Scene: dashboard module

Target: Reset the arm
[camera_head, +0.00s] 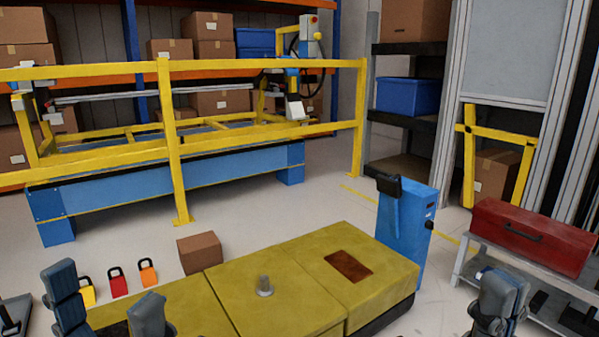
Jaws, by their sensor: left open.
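My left gripper (106,286) is at the lower left, at the near left end of a yellow-topped platform (270,312). My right gripper (499,290) is at the lower right, in front of a low grey bench. It is seen at an angle that hides the gap between its fingers, so I cannot tell whether it is open. Most of both arms lies outside the picture.
A cardboard box (200,252) and several coloured padlocks (118,283) are left. A blue post (408,228) stands behind. A red toolbox (530,236) is right. Yellow railing (174,150) crosses behind open floor.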

